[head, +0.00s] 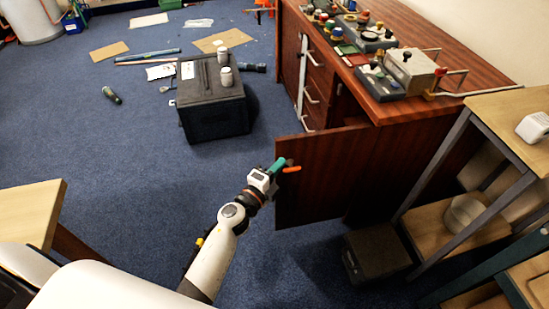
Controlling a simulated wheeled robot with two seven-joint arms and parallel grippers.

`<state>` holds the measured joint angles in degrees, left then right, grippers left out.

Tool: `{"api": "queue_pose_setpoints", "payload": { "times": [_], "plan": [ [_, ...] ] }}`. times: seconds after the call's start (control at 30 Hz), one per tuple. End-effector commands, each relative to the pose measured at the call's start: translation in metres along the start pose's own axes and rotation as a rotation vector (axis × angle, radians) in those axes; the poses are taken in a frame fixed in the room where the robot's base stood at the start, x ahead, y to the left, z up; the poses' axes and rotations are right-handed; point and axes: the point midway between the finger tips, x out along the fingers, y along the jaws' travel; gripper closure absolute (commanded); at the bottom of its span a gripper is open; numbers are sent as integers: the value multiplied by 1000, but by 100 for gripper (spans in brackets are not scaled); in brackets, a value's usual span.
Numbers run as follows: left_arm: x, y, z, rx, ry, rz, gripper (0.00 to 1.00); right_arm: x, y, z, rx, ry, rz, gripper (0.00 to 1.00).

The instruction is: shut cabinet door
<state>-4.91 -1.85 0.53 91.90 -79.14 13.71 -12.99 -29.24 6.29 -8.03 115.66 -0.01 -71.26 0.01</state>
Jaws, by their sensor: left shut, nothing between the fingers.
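The cabinet door (325,170) is a reddish-brown wood panel standing open from the wooden cabinet (440,138), on the side near me. A dark opening shows behind it, next to the drawers. My left gripper (287,168), with teal and orange fingers, is at the door's upper free edge. Its fingers look close together with nothing held. I cannot tell whether it touches the door. My right gripper is not in view.
A black box (212,97) with white jars stands on the carpet left of the cabinet. A shelf rack (470,215) and a dark box (376,253) stand right of the door. Instruments crowd the cabinet top.

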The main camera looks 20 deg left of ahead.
Motion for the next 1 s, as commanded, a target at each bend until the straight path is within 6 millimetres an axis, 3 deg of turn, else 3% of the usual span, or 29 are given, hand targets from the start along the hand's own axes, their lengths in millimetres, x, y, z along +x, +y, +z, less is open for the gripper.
{"api": "queue_pose_setpoints", "payload": {
  "times": [0.2, 0.83, 1.0],
  "plan": [
    [16, -1, -19, 1, 2, 0, 100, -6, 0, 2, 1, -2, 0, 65],
    [24, -1, -29, 4, -21, 0, 100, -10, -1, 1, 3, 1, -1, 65],
    [36, -2, -46, 9, -83, -1, 100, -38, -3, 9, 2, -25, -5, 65]
  ]
}}
